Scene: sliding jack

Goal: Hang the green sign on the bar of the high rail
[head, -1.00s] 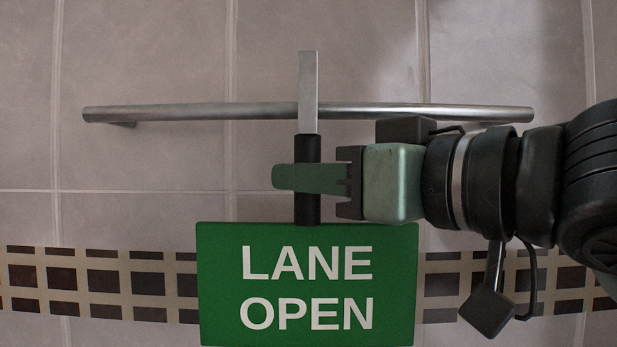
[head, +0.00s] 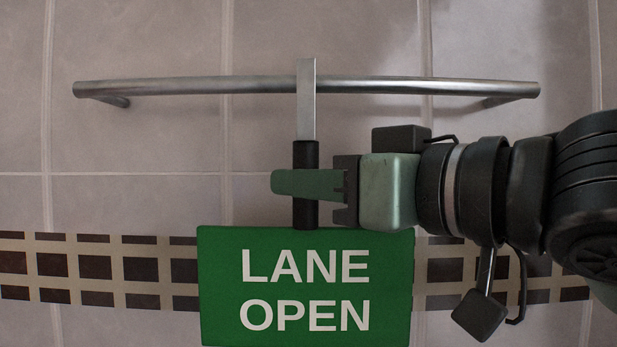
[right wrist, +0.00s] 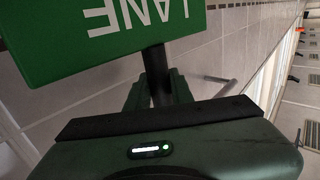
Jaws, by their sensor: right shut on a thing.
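The green sign (head: 306,285) reads LANE OPEN and hangs upright below a black grip (head: 306,160) with a flat metal hook strip (head: 306,100) above it. The strip crosses in front of the high rail's bar (head: 200,87) in the head view, its top a little above the bar. Whether it touches the bar, and the hook's back side, cannot be seen. My right gripper (head: 306,184) is shut on the black grip, coming from the right. In the right wrist view the sign (right wrist: 95,30) appears upside down. My left gripper is not in view.
The bar stands off a tiled wall (head: 140,145) on brackets near both ends. A brown checkered tile band (head: 100,268) runs behind the sign. The bar is clear on both sides of the strip.

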